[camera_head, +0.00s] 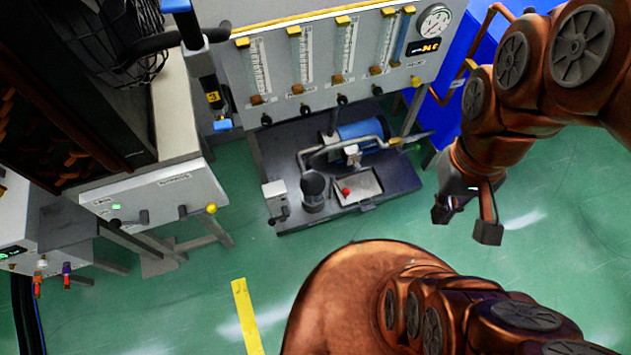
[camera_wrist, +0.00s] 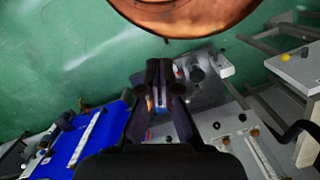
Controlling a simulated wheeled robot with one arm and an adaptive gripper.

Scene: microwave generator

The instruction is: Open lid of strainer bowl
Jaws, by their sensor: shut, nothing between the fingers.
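A small dark cylindrical vessel with a round grey top (camera_head: 313,187) stands on the low grey skid below the flowmeter panel. It looks like the strainer bowl, and its top appears to be in place, though it is small in view. A similar round grey part (camera_wrist: 195,74) shows right of the fingertips in the wrist view. My gripper (camera_head: 465,222) is in the air to the right of the skid, well apart from the vessel. In the wrist view my gripper (camera_wrist: 165,78) is shut and empty, and its fingers hide part of the skid.
A blue cylinder (camera_head: 361,134) with grey pipes lies behind the vessel, and a tray with a red knob (camera_head: 346,191) is beside it. The flowmeter panel (camera_head: 330,60) rises behind. A grey cabinet (camera_head: 160,195) stands left. Green floor (camera_head: 550,260) is clear at right.

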